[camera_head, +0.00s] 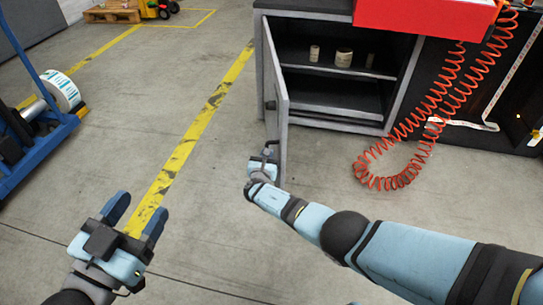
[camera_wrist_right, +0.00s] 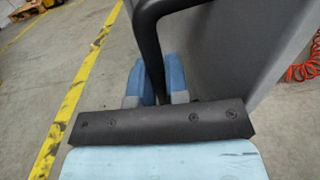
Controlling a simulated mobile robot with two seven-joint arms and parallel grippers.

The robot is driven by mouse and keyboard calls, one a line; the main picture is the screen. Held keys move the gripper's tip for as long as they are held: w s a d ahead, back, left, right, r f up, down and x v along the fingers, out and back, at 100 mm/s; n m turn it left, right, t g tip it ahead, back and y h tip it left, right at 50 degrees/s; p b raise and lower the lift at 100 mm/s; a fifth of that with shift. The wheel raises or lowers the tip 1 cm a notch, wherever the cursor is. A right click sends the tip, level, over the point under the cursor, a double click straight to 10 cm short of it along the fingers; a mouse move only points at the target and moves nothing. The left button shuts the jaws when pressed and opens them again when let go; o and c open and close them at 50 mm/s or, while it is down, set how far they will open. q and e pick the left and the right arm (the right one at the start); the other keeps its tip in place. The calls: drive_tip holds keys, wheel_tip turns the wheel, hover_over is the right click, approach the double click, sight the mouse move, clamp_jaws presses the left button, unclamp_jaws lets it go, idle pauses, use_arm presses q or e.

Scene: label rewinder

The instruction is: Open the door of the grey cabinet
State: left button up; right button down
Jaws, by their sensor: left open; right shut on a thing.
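The grey cabinet (camera_head: 335,118) stands at the upper middle of the head view. Its door (camera_head: 281,100) stands open, swung out toward me at the cabinet's left side, and the shelves inside show. My right gripper (camera_head: 266,160) is at the door's near edge, low down, partly hidden by its own wrist. In the right wrist view, its blue fingers (camera_wrist_right: 159,85) are closed around the dark bar handle (camera_wrist_right: 149,42), beside the grey door panel (camera_wrist_right: 235,60). My left gripper (camera_head: 136,217) is open and empty above the floor at the lower left, well away from the cabinet.
Several small rolls (camera_head: 343,58) stand on the cabinet shelf. A red box (camera_head: 425,14) sits on top, and a coiled red hose (camera_head: 391,180) hangs right of the opening. A blue frame with a label roll (camera_head: 62,90) stands at left. The floor left of the door is clear.

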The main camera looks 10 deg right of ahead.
use_arm(q)
drive_tip(key=shift+r, duration=0.25)
use_arm(e)
drive_tip(key=shift+s+a+r, duration=0.1)
drive_tip(key=shift+a+r, duration=0.05)
drive_tip(key=shift+a, duration=0.1)
drive_tip(key=c, duration=1.5)
unclamp_jaws()
drive_tip(key=o, duration=0.4)
drive_tip(key=shift+r, duration=0.2)
drive_tip(key=shift+c, duration=0.2)
use_arm(q)
drive_tip(key=shift+s, duration=0.2)
use_arm(e)
drive_tip(key=shift+d+f, duration=0.1)
use_arm(q)
drive_tip(key=shift+a+f, duration=0.1)
drive_tip(key=shift+a, duration=0.05)
use_arm(e)
drive_tip(key=shift+s, duration=0.1)
